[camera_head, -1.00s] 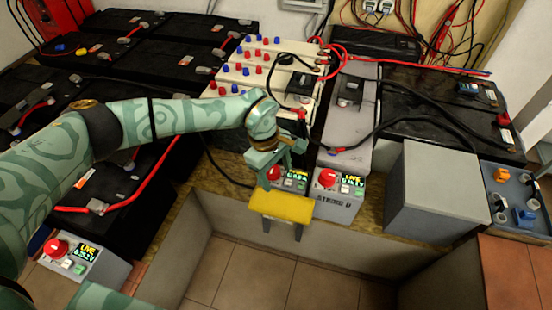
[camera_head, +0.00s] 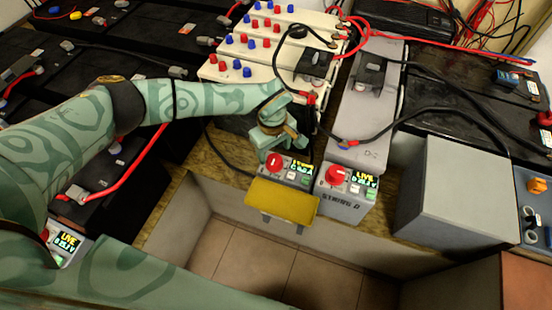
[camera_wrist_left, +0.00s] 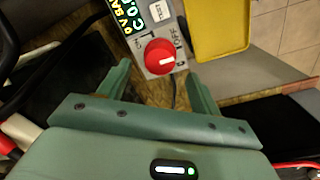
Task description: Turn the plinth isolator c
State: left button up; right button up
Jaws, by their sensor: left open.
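Isolator C is a grey box with a red round knob (camera_head: 275,161) and a small lit display (camera_head: 301,169). In the left wrist view the knob (camera_wrist_left: 159,55) has a pale mark pointing right, with "OFF" and "C" printed nearby. The display (camera_wrist_left: 132,16) is cut off by the frame edge; its top line seems to start "0V SA". My left gripper (camera_head: 279,147) is just behind and above the knob. In the left wrist view its open fingers (camera_wrist_left: 158,73) lie either side of the knob's near edge; contact cannot be told. My right gripper is not in view.
A yellow cover or tray (camera_head: 280,203) sits in front of isolator C. Isolator D (camera_head: 345,197) with its own red knob stands close on the right. A grey box (camera_head: 452,200) is farther right. Cables and battery terminals (camera_head: 262,40) crowd behind; an open tiled recess lies in front.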

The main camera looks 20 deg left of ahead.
aim_at(275, 160)
pick_arm(q)
notch_tip(275, 160, down, 5)
jog(key=shift+f+b, duration=0.1)
jog(key=shift+b, duration=0.65)
jog(key=c, duration=1)
jog(key=shift+o, duration=0.2)
